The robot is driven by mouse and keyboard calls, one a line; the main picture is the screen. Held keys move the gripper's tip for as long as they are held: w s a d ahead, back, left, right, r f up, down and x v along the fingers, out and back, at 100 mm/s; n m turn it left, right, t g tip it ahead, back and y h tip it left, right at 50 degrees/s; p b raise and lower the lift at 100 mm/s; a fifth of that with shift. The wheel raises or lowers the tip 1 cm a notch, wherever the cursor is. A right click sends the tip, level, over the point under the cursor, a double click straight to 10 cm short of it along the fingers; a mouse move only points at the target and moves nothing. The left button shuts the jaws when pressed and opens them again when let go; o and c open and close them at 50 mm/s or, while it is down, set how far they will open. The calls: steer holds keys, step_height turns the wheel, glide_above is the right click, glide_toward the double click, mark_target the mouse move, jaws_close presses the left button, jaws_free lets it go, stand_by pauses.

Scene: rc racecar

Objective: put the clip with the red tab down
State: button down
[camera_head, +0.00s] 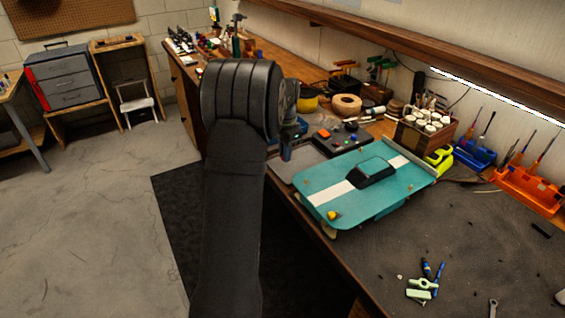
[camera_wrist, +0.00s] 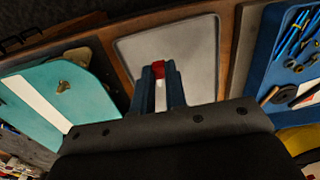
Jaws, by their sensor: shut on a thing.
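My gripper (camera_wrist: 160,72) has its two blue fingers shut on the clip with the red tab (camera_wrist: 158,69). The red tab shows at the fingertips in the wrist view, with a pale strip between the fingers below it. Behind the fingertips is a flat grey tray (camera_wrist: 196,52) with a raised rim. The gap between clip and tray cannot be judged. In the head view my arm hides most of the gripper, and the clip cannot be made out. The tray's near part (camera_head: 281,172) shows there beside the teal car body.
The teal car body (camera_head: 340,187) with a white stripe lies right of the tray in the head view. A dark box with buttons (camera_head: 341,140) stands behind it. A blue tray (camera_wrist: 282,72) of pens and small parts is on the right in the wrist view.

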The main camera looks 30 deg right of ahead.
mark_target(282, 170)
steer(key=shift+w+a+f, duration=0.2)
steer(key=shift+w+f, duration=0.15)
steer(key=shift+w, duration=0.2)
steer(key=shift+f, duration=1.95)
steer(key=shift+f, duration=0.15)
steer(key=c, duration=1.5)
jaws_free()
steer(key=shift+o, duration=0.2)
step_height(282, 170, up, 12)
